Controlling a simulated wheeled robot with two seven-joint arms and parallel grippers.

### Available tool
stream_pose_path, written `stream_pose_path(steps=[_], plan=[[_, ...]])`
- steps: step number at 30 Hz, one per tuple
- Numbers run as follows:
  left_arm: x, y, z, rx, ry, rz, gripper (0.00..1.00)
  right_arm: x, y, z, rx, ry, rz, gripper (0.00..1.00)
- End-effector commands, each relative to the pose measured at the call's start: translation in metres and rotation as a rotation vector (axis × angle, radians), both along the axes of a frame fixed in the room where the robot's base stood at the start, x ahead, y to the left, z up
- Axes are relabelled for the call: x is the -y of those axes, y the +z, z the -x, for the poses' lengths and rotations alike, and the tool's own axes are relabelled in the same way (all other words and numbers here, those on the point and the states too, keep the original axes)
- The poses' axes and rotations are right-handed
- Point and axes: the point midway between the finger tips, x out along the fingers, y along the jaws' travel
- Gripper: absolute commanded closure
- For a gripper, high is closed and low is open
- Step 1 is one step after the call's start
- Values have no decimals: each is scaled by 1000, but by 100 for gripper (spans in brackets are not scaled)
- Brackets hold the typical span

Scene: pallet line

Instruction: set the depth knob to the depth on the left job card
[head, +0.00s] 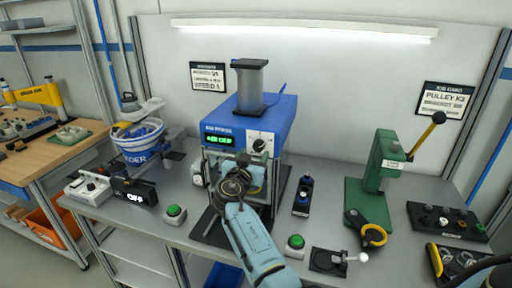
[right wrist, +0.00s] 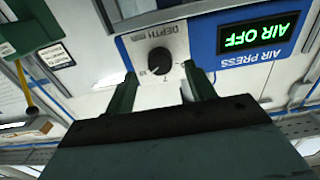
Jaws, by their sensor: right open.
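The depth knob (head: 259,144) is a round black knob on a white plate at the right of the blue press front. In the right wrist view the same knob (right wrist: 160,60) shows upside down beside the word DEPTH; its exact setting is too small to read surely. The left job card (head: 208,76) hangs on the back wall left of the press; its small lines are hard to read. My right gripper (right wrist: 159,74) is open, its fingers pointing toward the knob plate on either side of the knob, apparently not gripping it. My left gripper is not in view.
The blue press (head: 222,125) shows AIR OFF on its display (right wrist: 251,36). A green hand press (head: 385,165) and the right job card (head: 446,98) are at the right. A feeder bowl (head: 138,136) stands at the left. Green buttons (head: 175,213) sit near the front.

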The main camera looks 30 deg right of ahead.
Motion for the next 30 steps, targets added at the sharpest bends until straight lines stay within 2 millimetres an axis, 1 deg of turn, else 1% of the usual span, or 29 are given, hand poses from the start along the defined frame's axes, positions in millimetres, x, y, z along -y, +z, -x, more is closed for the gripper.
stream_pose_path(steps=[1, 3, 6, 11, 19, 27, 29, 30], plan=[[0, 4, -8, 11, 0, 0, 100, 7, 2, -5, -1, -1, 1, 45], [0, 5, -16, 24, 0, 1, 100, 13, 1, -11, -2, -1, 3, 45], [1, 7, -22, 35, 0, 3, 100, 19, 0, -16, -2, -1, 1, 45], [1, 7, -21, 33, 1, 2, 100, 24, 0, -20, 0, 0, 0, 45], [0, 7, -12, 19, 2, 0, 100, 25, 0, -21, 0, 0, 0, 45], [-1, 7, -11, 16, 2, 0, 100, 24, -1, -21, -1, 0, -1, 80], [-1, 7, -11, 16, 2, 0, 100, 24, -1, -21, -1, 0, -1, 88], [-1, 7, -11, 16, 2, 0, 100, 24, -1, -21, -1, 0, -1, 89]])
